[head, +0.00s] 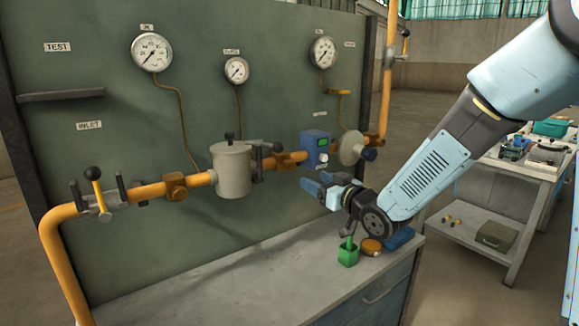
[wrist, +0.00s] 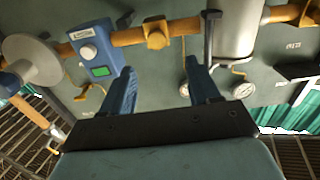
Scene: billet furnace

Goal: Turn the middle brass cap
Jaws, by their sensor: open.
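Brass-coloured fittings sit along the orange pipe. One brass fitting (head: 175,187) is left of the grey filter housing (head: 232,170). Another brass fitting (head: 282,160) is between the housing and the blue box (head: 314,148); it also shows in the wrist view (wrist: 156,34). I cannot tell for sure which one is the middle brass cap. My gripper (head: 318,187) is open and empty, in front of the panel and below the blue box. In the wrist view the open fingers (wrist: 158,72) point towards the pipe, with the second fitting beyond the gap, apart from them.
Valve handles and levers stick out from the pipe, including a yellow lever (head: 92,174). Gauges (head: 152,52) hang above. A green cup (head: 348,252), a round orange-brown item (head: 371,246) and a blue item (head: 398,238) are on the bench below. The left bench top (head: 220,290) is clear.

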